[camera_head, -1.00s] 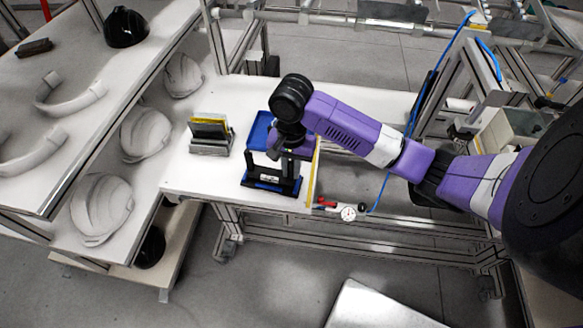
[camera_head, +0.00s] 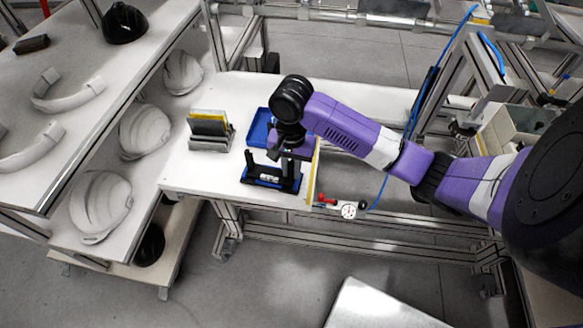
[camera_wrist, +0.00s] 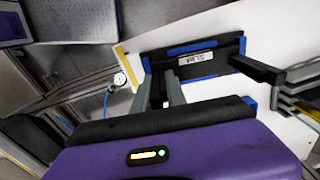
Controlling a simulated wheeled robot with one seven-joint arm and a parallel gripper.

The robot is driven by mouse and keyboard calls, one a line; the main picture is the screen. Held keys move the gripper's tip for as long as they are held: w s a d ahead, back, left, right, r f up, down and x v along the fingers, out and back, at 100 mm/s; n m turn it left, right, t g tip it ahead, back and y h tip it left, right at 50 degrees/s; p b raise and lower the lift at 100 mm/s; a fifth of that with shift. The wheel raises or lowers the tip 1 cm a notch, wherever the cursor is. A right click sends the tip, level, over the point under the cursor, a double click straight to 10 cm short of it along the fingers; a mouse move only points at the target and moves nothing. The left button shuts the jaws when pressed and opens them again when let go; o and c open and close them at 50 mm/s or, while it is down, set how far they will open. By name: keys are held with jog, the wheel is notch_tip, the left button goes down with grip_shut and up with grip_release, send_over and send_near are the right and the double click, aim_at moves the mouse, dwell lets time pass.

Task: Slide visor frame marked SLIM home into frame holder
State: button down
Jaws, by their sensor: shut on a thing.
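My gripper (camera_wrist: 162,93) reaches down over the bench, and its grey fingers are shut on a dark piece, which I take to be the visor frame (camera_wrist: 155,88). The gripper hides most of it, and I cannot read SLIM on it. Below is a black fixture with blue edges and a small white label (camera_wrist: 197,58), which looks like the frame holder; a black arm (camera_wrist: 258,68) rises from its end. In the head view the holder (camera_head: 270,181) lies near the bench's front edge, under my gripper (camera_head: 293,155). I cannot tell how far the frame is seated.
A blue tray (camera_head: 258,128) is just behind the holder. A rack with upright plates (camera_head: 209,132) stands to its left. A yellow strip (camera_head: 312,180) and a dial gauge (camera_head: 348,211) are at the right. White helmet shells (camera_head: 145,131) sit on the left shelf. The bench's middle right is clear.

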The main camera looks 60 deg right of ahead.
aim_at(292, 161)
jog(key=shift+f, duration=0.4)
jog(key=c, duration=1.3)
grip_release()
notch_tip(292, 161, up, 8)
jog(key=shift+f+p, duration=0.1)
jog(key=shift+p, duration=0.2)
jog(key=shift+s, duration=0.1)
